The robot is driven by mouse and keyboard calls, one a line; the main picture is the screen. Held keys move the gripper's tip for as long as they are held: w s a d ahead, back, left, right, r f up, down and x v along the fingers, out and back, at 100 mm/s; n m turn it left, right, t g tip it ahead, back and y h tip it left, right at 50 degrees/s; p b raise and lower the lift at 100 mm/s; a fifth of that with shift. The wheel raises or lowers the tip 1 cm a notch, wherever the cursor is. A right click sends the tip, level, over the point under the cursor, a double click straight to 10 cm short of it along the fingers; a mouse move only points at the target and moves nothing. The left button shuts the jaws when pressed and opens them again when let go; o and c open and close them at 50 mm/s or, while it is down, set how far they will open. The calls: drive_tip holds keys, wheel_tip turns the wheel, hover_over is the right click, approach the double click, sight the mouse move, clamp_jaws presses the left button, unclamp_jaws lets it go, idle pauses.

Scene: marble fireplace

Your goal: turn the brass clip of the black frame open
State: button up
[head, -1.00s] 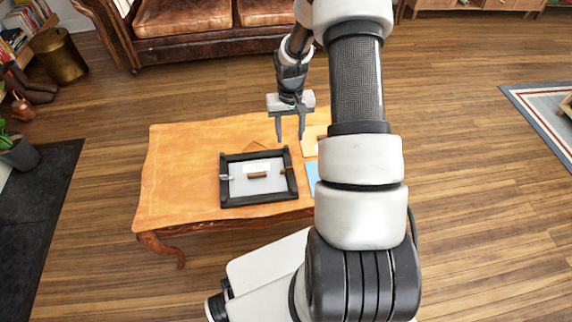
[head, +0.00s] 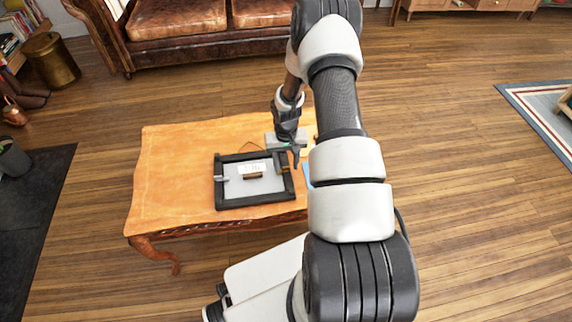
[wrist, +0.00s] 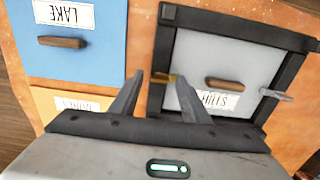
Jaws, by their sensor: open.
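The black frame (head: 255,202) lies flat on the wooden table, around a light grey back panel with a brown wooden block and a white label. In the wrist view the black frame (wrist: 240,30) is at the right. Its brass clip (wrist: 168,77) sits on the frame side nearest my gripper, partly hidden by a finger. In the head view the brass clip (head: 283,169) is at the frame's right side. A silver clip (wrist: 277,95) is on the opposite side. My gripper (wrist: 160,78) is open and empty, its fingertips on either side of the brass clip in the picture; contact cannot be told.
A blue panel (wrist: 75,67) labelled LAKE and a yellow panel (wrist: 45,102) lie beside the frame, with wooden blocks on them. The left part of the table (head: 165,180) is clear. A leather sofa (head: 190,45) stands behind.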

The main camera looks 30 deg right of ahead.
drive_tip(key=c, duration=1.1)
drive_tip(key=shift+o, duration=0.2)
drive_tip(key=shift+n, duration=0.3)
drive_tip(key=n, duration=0.3)
drive_tip(key=shift+n, duration=0.4)
drive_tip(key=n, duration=0.4)
drive_tip(key=shift+b, duration=0.3)
drive_tip(key=n, duration=0.5)
drive_tip(key=shift+n+p, duration=0.35)
drive_tip(key=shift+n, duration=1.85)
